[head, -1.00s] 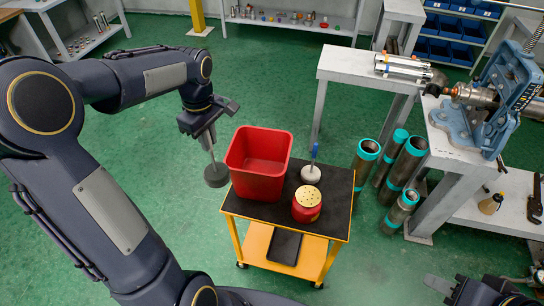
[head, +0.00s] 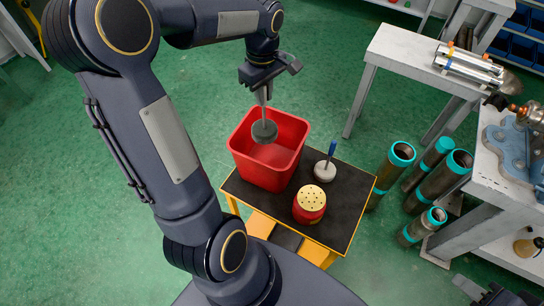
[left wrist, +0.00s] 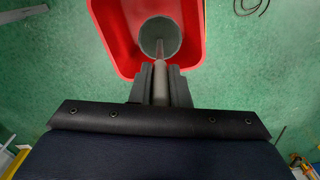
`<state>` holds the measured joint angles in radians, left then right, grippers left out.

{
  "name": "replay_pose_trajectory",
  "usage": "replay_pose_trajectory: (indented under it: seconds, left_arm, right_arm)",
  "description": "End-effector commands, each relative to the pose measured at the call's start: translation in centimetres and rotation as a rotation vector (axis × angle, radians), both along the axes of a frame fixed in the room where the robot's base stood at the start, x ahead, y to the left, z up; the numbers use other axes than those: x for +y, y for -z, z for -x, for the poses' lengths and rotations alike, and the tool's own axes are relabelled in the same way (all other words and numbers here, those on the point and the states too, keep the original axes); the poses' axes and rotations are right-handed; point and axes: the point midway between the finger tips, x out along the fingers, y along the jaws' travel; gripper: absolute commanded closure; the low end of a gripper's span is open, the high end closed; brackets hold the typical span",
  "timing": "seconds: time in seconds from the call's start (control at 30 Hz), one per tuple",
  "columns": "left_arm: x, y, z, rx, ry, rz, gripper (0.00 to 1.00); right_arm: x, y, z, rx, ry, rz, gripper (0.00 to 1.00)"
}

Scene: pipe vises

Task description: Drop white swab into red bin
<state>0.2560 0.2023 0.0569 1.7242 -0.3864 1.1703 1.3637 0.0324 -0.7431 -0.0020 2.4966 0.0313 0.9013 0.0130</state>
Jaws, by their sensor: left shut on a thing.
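My left gripper (head: 263,88) is shut on the handle of a swab with a round grey head (head: 264,131), which hangs head down. The red bin (head: 253,172) stands open on the cart, and the swab head appears over its opening. The left wrist view also shows the gripper (left wrist: 160,88) on the handle, with the swab head (left wrist: 160,36) within the red bin's (left wrist: 192,68) outline. A second swab with a blue handle and whitish head (head: 325,172) stands on the cart, right of the bin. My right gripper (head: 497,295) shows partly at the lower right; its fingers are unclear.
The cart's black top (head: 345,205) also bears a red can with a perforated cream lid (head: 309,203). Several pipes with teal ends (head: 402,154) stand on the floor to the right. A grey table (head: 405,50) and a blue vise (head: 512,150) lie further right.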

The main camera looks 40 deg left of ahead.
Motion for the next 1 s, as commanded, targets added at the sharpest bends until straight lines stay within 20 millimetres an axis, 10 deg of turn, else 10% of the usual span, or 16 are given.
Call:
replay_pose_trajectory:
  seconds: [0.53, 0.57, 0.73, 1.0]
  left_arm:
    - [0.0, 3.1, 0.0, -0.001, 0.000, -0.001, 1.00]
    - [0.0, 3.1, 0.0, -0.001, 0.001, -0.001, 0.83]
    - [0.0, 3.1, 0.0, -0.001, 0.000, 0.000, 0.61]
    - [0.0, 3.1, 0.0, 0.000, 0.000, 0.000, 0.59]
  right_arm:
    - [0.0, 2.5, 0.0, 0.000, 0.000, 0.000, 0.64]
    - [0.0, 2.5, 0.0, 0.000, 0.000, 0.000, 0.64]
    - [0.0, 2.5, 0.0, 0.000, 0.000, 0.000, 0.64]
    - [0.0, 2.5, 0.0, 0.000, 0.000, 0.000, 0.64]
